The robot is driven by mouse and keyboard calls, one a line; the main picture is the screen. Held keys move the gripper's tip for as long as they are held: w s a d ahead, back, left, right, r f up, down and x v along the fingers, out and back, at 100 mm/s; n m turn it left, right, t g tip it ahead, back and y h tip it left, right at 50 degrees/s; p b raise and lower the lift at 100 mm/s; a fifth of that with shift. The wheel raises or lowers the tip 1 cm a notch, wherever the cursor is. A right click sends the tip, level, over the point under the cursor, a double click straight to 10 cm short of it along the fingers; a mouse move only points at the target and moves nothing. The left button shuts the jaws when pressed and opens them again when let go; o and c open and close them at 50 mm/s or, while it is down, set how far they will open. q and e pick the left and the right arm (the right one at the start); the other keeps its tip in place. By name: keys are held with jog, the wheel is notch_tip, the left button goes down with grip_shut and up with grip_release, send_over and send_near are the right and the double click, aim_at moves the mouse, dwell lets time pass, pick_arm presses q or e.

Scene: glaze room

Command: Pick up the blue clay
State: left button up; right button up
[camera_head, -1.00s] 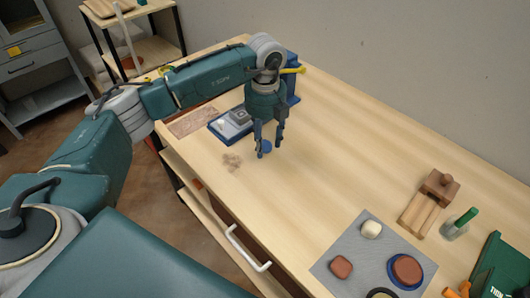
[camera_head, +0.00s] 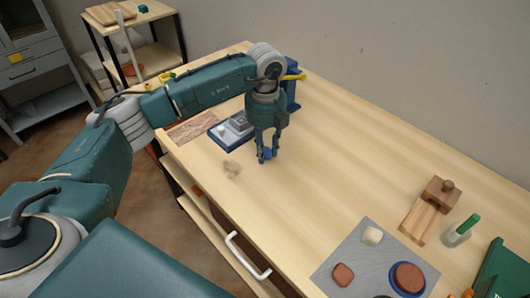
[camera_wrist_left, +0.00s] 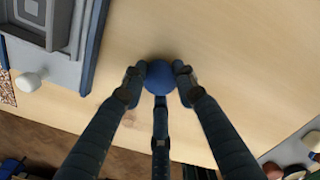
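The blue clay (camera_wrist_left: 160,77) is a round, matte blue lump on the wooden table. My left gripper (camera_head: 267,156) points down over the table, its fingers drawn in around the clay. In the left wrist view, the left gripper (camera_wrist_left: 159,82) has two fingertips against opposite sides of the lump, and a third finger reaches its near side. In the head view the blue clay (camera_head: 266,153) is mostly hidden by the fingers. I cannot tell whether it is clear of the tabletop. My right gripper is not in view.
A blue-edged tray with a grey device (camera_head: 239,125) stands left of the gripper. A dusty patch (camera_head: 232,170) lies nearby. A grey mat (camera_head: 345,255) with several clay lumps, a wooden tool (camera_head: 430,208) and a green-capped bottle (camera_head: 459,230) are at the right. The table between is clear.

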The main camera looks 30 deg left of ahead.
pick_arm(q)
notch_tip(320, 180, up, 11)
jog(key=shift+f+b, duration=0.1)
jog(key=shift+b, duration=0.9)
notch_tip(320, 180, up, 8)
jog(key=shift+r+p, duration=0.25)
jog(key=shift+p, duration=0.1)
jog(key=shift+c, duration=0.2)
jog(key=shift+r, duration=0.4)
jog(key=shift+c, duration=0.2)
